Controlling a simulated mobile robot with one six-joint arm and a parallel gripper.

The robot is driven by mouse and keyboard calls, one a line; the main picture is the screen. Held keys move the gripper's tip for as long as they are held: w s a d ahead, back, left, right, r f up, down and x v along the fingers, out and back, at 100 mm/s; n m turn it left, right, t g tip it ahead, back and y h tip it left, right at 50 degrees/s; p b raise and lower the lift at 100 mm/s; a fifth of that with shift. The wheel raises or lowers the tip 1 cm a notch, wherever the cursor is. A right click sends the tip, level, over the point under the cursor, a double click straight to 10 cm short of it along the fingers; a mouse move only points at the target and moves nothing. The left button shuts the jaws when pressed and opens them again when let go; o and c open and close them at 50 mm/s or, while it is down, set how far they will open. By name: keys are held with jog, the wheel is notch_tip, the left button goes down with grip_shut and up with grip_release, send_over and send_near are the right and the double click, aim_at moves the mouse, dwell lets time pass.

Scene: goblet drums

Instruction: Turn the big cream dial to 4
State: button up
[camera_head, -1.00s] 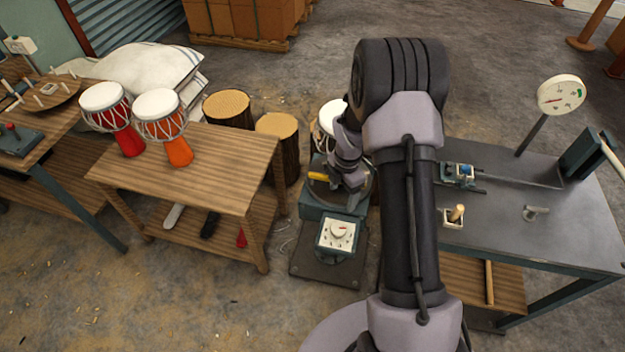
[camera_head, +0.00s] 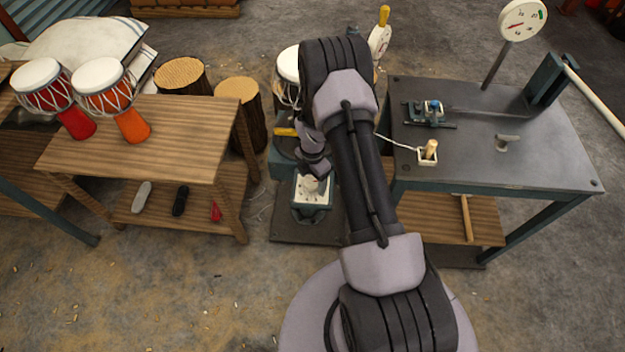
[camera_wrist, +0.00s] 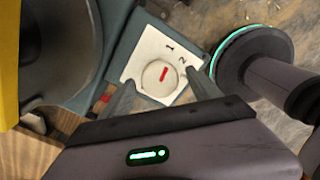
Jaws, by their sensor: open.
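The big cream dial (camera_wrist: 157,84) is a round knob with a red pointer mark on a pale square plate (camera_wrist: 140,62). In the wrist view the mark points up and right, roughly toward the printed 2. Only the numerals 1 and 2 show; the near part of the plate is hidden by my gripper. My gripper (camera_wrist: 163,86) is open, one finger at each side of the dial; I cannot tell whether they touch it. In the head view my gripper (camera_head: 314,176) is over the plate (camera_head: 322,200) on its teal box.
A yellow handle (camera_head: 285,132) stands close behind the dial box. A wooden table (camera_head: 150,150) with two drums is at left. A metal-topped bench (camera_head: 500,150) with a gauge (camera_head: 522,20) is at right. Bare floor lies in front.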

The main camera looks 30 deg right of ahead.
jog(key=c, duration=1.4)
jog(key=shift+o, duration=0.2)
jog(key=m, duration=0.5)
jog(key=shift+m+b, duration=0.3)
jog(key=shift+b, duration=0.1)
jog(key=m+b, duration=0.1)
jog(key=m, duration=0.5)
jog(key=m+b, duration=0.1)
jog(key=m, duration=0.5)
jog(key=shift+m, duration=0.3)
jog(key=m+b, duration=0.1)
jog(key=m, duration=0.4)
jog(key=shift+m, duration=0.4)
